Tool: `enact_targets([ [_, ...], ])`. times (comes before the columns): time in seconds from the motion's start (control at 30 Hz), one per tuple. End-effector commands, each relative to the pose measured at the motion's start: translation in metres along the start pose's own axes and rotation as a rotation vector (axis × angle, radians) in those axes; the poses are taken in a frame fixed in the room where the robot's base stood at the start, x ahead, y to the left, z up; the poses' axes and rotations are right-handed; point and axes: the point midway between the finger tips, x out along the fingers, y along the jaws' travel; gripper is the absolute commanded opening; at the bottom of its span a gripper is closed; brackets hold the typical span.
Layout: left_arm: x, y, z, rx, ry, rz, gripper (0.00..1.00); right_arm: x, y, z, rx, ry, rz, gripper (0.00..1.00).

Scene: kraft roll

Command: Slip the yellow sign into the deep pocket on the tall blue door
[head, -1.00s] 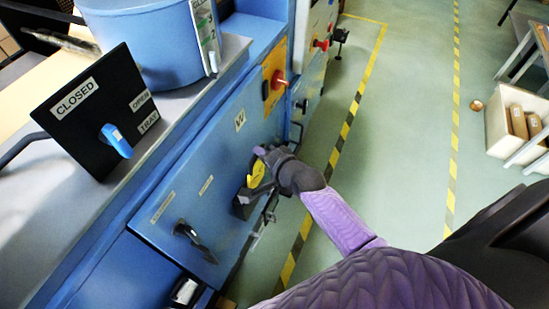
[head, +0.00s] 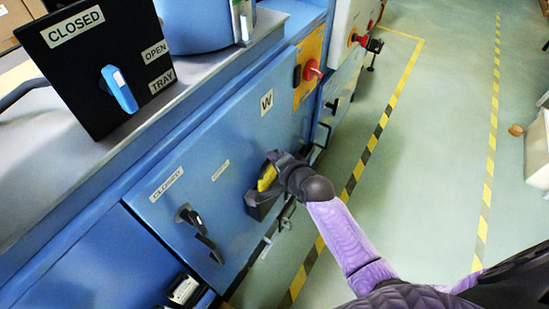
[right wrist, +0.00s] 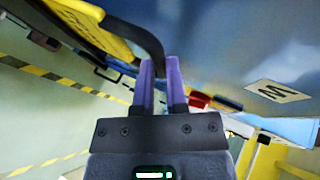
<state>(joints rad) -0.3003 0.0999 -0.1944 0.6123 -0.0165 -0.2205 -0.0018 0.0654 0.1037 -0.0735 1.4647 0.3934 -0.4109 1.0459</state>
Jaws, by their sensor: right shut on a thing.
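The yellow sign (head: 267,177) is at my right gripper (head: 279,165), close to the front of the tall blue door (head: 215,145). In the right wrist view the sign (right wrist: 92,28) is at the upper left, with a dark curved strip running from it between my purple fingers (right wrist: 160,75). The fingers are shut on that strip. The dark pocket (head: 260,208) is on the door just below the sign. The head view does not show clearly whether the sign's lower edge is inside the pocket or above it. My left gripper is out of view.
A black handle (head: 198,228) sits on the door left of the pocket, and a red knob (head: 312,70) is on a yellow panel beyond. A black board with a blue lever (head: 119,88) stands on the counter. Green floor is open to the right.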

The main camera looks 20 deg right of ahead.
Motion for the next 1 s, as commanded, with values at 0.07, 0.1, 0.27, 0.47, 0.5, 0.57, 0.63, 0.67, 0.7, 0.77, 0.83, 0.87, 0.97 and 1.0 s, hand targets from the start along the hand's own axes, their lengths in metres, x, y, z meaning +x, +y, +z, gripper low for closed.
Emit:
enact_targets([
  [0.07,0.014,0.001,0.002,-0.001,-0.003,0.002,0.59,0.006,0.012,0.003,-0.001,0.0,0.001,0.0],
  [0.1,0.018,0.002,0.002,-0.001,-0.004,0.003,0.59,0.008,0.016,0.003,-0.001,0.0,0.001,0.0],
  [0.27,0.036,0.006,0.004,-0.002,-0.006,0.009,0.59,0.015,0.031,0.006,-0.002,0.0,0.002,0.0],
  [0.47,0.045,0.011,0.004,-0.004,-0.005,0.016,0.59,0.021,0.042,0.009,0.0,0.0,0.0,0.0],
  [0.5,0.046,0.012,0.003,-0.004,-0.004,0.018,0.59,0.022,0.043,0.009,0.0,0.0,-0.001,0.0],
  [0.57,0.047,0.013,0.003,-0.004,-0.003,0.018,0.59,0.023,0.044,0.009,0.0,0.0,-0.001,0.0],
  [0.63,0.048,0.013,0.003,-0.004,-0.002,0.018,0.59,0.023,0.045,0.009,0.0,0.0,-0.001,0.0],
  [0.67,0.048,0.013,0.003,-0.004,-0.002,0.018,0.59,0.023,0.045,0.009,0.0,0.0,-0.001,0.0],
  [0.7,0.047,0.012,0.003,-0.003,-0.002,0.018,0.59,0.023,0.045,0.009,0.0,0.0,-0.001,0.0],
  [0.77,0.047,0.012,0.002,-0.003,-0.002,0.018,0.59,0.023,0.045,0.009,0.0,0.0,-0.001,0.0],
  [0.83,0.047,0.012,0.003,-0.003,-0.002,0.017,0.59,0.023,0.045,0.009,0.0,0.0,-0.001,0.0],
  [0.87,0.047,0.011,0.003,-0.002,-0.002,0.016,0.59,0.023,0.045,0.009,0.0,0.0,-0.001,0.0],
  [0.97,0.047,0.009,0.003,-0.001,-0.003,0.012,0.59,0.023,0.045,0.009,0.0,0.0,-0.001,0.0],
  [1.0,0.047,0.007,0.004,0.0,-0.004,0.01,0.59,0.023,0.045,0.009,0.0,0.0,-0.001,0.0],
])
